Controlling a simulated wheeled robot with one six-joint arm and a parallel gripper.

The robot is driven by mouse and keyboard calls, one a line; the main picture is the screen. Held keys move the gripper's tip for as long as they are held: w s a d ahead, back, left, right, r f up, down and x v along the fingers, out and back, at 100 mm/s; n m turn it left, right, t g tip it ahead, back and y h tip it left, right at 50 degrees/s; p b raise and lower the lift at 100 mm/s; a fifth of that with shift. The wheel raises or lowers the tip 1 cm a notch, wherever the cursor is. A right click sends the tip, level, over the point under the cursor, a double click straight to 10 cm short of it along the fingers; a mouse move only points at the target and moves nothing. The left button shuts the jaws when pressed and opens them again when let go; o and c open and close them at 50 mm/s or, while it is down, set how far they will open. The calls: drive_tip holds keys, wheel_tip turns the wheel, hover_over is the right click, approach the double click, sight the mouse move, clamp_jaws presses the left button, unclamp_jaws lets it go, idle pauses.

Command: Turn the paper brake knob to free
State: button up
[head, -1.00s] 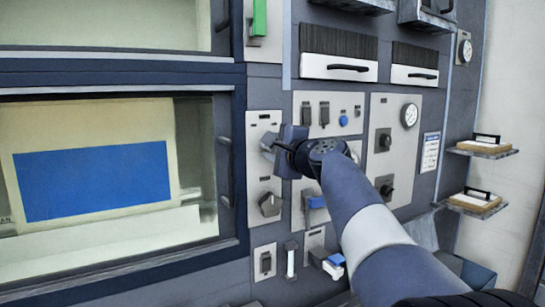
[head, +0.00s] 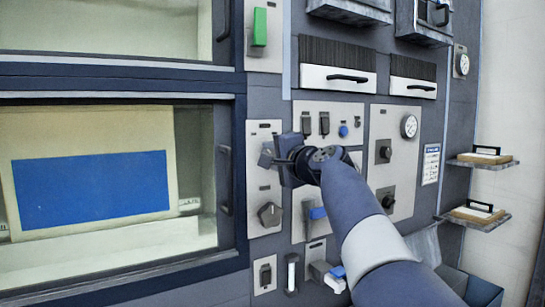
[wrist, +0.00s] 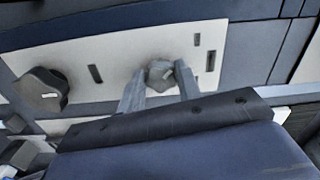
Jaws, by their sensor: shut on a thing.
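A small grey knob (wrist: 160,76) sits on a narrow pale panel and lies between the two fingers of my gripper (wrist: 159,74) in the wrist view. The fingers are shut on it. A short light mark shows on its face, slightly tilted. In the head view the same knob (head: 266,155) is on the upper part of the panel, partly hidden by my gripper (head: 277,158). A larger dark grey knob (head: 269,214) stands lower on this panel, apart from my gripper. It also shows at left in the wrist view (wrist: 42,91). The labels are too small to read.
A large window (head: 95,185) with a blue-printed sheet is left of the panel. Right of my arm is a panel with a gauge (head: 409,126) and dark knobs (head: 384,151). Shelves (head: 473,219) stand far right.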

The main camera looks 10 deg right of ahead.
drive_tip(key=o, duration=1)
drive_tip(key=shift+s, duration=0.1)
drive_tip(key=b+v, duration=0.2)
drive_tip(key=v, duration=0.8)
drive_tip(key=shift+s+d, duration=0.1)
drive_tip(key=shift+s, duration=0.2)
drive_tip(key=shift+w, duration=0.1)
drive_tip(key=p+x, duration=0.2)
drive_tip(key=x, duration=0.8)
drive_tip(key=shift+w, duration=0.3)
